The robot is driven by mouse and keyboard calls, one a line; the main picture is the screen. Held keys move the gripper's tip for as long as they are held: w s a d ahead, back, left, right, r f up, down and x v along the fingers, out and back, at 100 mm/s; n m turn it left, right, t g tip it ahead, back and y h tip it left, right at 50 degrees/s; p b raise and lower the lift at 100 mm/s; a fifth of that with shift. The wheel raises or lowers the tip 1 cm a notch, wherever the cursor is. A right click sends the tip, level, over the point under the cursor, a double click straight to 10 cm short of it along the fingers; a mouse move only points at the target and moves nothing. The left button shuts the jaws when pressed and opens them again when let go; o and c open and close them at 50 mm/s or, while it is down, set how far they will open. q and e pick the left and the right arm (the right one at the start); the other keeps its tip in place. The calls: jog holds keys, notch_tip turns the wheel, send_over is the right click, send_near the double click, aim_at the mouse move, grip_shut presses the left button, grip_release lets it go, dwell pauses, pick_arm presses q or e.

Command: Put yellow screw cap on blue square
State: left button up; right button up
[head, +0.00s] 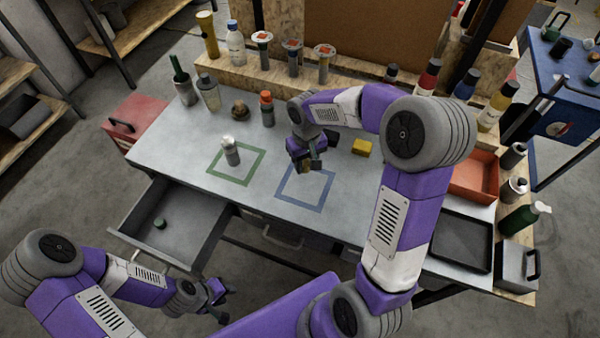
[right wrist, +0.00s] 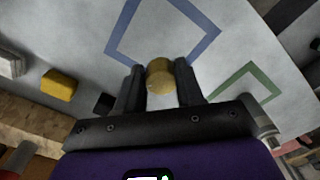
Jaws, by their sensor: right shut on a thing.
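A blue square outline (head: 306,203) is marked on the grey worktable; it also shows in the right wrist view (right wrist: 204,45). My right gripper (head: 305,165) hangs over the far edge of that outline. In the right wrist view my right gripper (right wrist: 160,82) is shut on a yellow cap (right wrist: 160,76), which lies between the two fingers. I cannot tell how high the cap is above the table. My left gripper (head: 218,298) is low at the left, in front of the table and away from the squares; its fingers are too small to read.
A green square outline (head: 237,183) with a silver-topped container (head: 230,151) lies left of the blue one. A yellow block (head: 361,147) sits right of my right gripper. An open drawer (head: 165,227) juts out at the front left. Several bottles line the back.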

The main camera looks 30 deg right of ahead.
aim_at(308, 167)
jog(key=f, duration=0.1)
jog(key=s+f, duration=0.1)
jog(key=f, duration=0.1)
jog(key=shift+f+b, duration=0.15)
jog(key=shift+b, duration=0.15)
pick_arm(q)
jog(key=shift+s+f+b, duration=0.3)
jog(key=shift+f+b, duration=0.15)
jog(key=shift+f, duration=0.4)
pick_arm(e)
jog(key=shift+w+f, duration=0.15)
jog(key=shift+f, duration=2.2)
jog(key=o, duration=0.6)
jog(key=shift+f, duration=0.2)
jog(key=o, duration=0.5)
jog(key=shift+c, duration=0.2)
pick_arm(q)
jog(key=shift+f, duration=0.15)
pick_arm(e)
jog(key=shift+r, duration=0.6)
pick_arm(q)
notch_tip(308, 167, up, 3)
jog(key=shift+f+p, duration=0.1)
jog(key=shift+p, duration=1.15)
pick_arm(e)
notch_tip(308, 167, up, 11)
jog(key=shift+r, duration=0.15)
